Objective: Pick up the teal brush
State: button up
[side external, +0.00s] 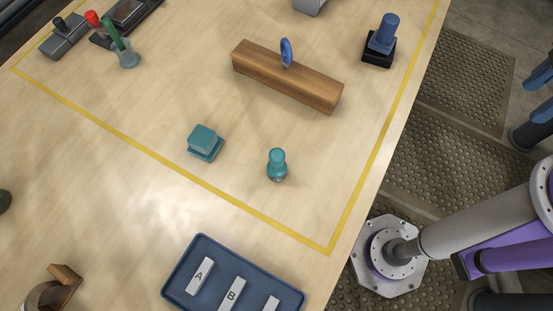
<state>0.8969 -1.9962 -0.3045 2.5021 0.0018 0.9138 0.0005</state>
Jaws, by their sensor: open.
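A small teal piece with a round knob top and a narrow waist (277,163) stands upright on the wooden table, inside the yellow line. It looks like the teal brush, but its underside is hidden against the table. A teal square block on a wider teal base (204,141) sits to its left and slightly farther back. Nothing touches either one. My gripper is not in view; only grey and purple parts of my arm show at the right, off the table.
A blue tray (178,280) with lettered white blocks lies at the front. A wooden bar (300,82) with a blue ring-like piece lies behind. A blue-handled piece on a black base (382,45) stands back right. Green and red-handled items (112,35) are back left. Table around the teal pieces is clear.

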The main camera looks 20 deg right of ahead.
jog(key=w+a+f+t+y, duration=0.2)
jog(key=w+a, duration=0.4)
jog(key=w, duration=0.1)
jog(key=n+g+y, duration=0.5)
jog(key=n+y, duration=0.3)
jog(key=y, duration=0.3)
send_near(270, 163)
jog(key=x, duration=1)
jog(key=shift+s+a+f, duration=0.1)
jog(key=shift+a+f, duration=0.05)
jog(key=shift+a, duration=0.1)
jog(key=shift+c, duration=0.3)
grip_shut()
